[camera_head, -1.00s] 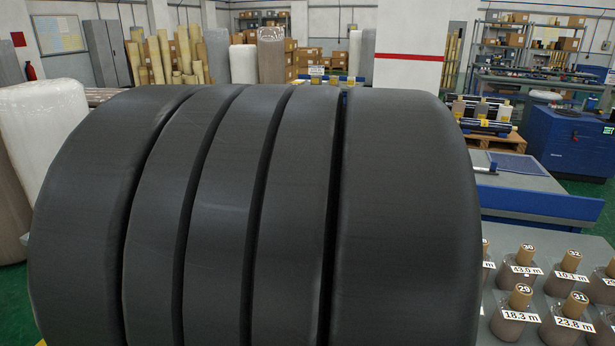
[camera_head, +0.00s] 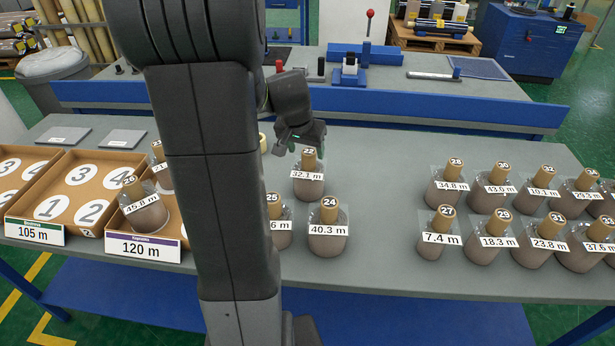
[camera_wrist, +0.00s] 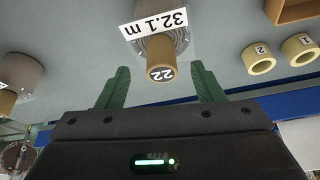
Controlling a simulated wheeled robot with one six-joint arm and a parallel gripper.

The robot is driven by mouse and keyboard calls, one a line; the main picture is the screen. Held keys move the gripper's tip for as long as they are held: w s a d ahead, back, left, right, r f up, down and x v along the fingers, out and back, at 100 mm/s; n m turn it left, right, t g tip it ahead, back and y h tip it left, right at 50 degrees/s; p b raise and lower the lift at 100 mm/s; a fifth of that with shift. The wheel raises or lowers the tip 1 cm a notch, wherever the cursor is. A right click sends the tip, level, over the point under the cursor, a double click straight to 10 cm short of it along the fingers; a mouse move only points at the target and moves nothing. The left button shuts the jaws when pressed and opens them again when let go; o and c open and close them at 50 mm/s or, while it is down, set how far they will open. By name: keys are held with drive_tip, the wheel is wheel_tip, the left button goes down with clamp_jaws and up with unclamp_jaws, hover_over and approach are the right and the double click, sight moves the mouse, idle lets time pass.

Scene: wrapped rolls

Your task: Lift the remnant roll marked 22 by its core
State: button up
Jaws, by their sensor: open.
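The remnant roll marked 22 (camera_head: 308,187) stands upright on the grey table, wrapped in clear film, with a 32.1 m label and a tan core pointing up. My gripper (camera_head: 304,142) is just above it in the head view, partly hidden by its own wrist. In the wrist view, my gripper (camera_wrist: 160,74) is open and its green fingers are on either side of the core (camera_wrist: 161,60) end, which is marked 22. The fingers do not appear to touch the core. How far down they reach is hard to tell.
Rolls 24 (camera_head: 328,235) and 25 (camera_head: 278,228) stand close in front. Several wrapped rolls fill the right side. On the left are a 105 m tray (camera_head: 110,165) and a 120 m tray (camera_head: 172,229), the latter holding roll 26 (camera_head: 143,208). Clear table lies right of roll 22.

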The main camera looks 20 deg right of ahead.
sight(307, 153)
drive_tip(key=shift+w+p+x, duration=0.1)
drive_tip(key=shift+p+x, duration=0.05)
drive_tip(key=shift+x, duration=1.4)
drive_tip(key=shift+w+p+x, duration=0.15)
drive_tip(key=shift+x, duration=1.4)
drive_tip(key=shift+r, duration=0.15)
clamp_jaws()
